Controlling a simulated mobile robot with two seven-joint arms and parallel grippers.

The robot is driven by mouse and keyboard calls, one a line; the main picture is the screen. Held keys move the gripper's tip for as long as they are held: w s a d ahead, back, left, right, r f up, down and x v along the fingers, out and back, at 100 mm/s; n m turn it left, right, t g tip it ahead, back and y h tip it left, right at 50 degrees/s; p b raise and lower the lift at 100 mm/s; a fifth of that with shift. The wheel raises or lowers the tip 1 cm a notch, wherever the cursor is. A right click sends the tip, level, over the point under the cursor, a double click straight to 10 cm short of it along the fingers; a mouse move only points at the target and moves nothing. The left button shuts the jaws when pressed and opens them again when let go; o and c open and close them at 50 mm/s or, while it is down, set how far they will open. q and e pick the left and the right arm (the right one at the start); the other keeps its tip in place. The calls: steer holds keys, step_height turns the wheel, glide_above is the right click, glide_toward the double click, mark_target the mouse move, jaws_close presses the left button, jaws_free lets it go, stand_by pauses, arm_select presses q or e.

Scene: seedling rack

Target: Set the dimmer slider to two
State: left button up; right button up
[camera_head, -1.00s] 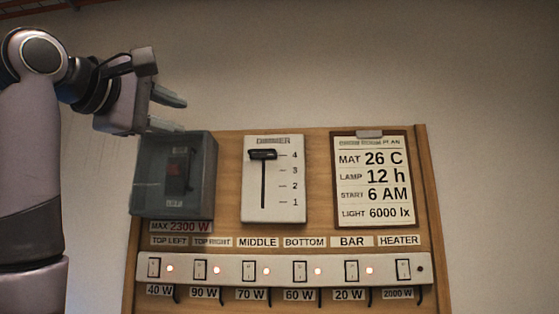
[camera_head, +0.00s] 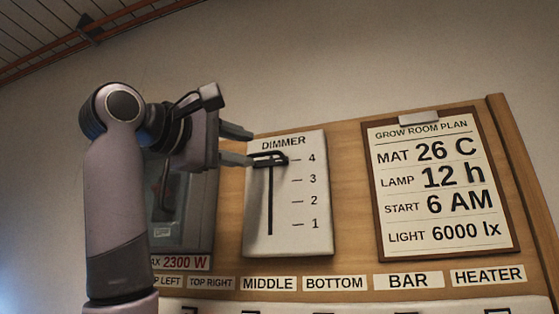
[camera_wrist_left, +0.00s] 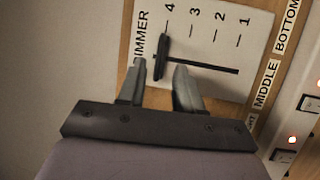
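The white dimmer panel (camera_head: 310,225) has a vertical slot and marks 1 to 4. Its black slider handle (camera_head: 272,158) is at the top of the slot, level with mark 4. My left gripper (camera_head: 250,147) is at the panel's upper left, with its fingers apart. In the left wrist view, the open left gripper (camera_wrist_left: 158,68) has the slider handle (camera_wrist_left: 161,57) showing between its two fingertips. I cannot tell whether either finger touches the handle. The dimmer panel (camera_wrist_left: 205,45) appears turned sideways there. My right gripper is not in view.
A grey switch box (camera_head: 195,225) is partly hidden behind my left arm. A grow room plan card (camera_head: 445,185) hangs to the right on the wooden board (camera_head: 350,180). A row of labels such as the MIDDLE label (camera_head: 269,284) runs below, above a switch strip.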

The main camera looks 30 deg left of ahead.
mark_target(263, 154)
arm_select(q)
steer(key=shift+w+d+r, duration=0.1)
steer(key=shift+w+r, duration=0.1)
steer(key=shift+w, duration=0.3)
steer(key=p+x, duration=0.2)
steer(key=x, duration=0.2)
steer(key=shift+w, duration=0.3)
steer(key=shift+w+d+p, duration=0.15)
steer(key=shift+w+p, duration=0.2)
steer(key=shift+w, duration=0.15)
jaws_close()
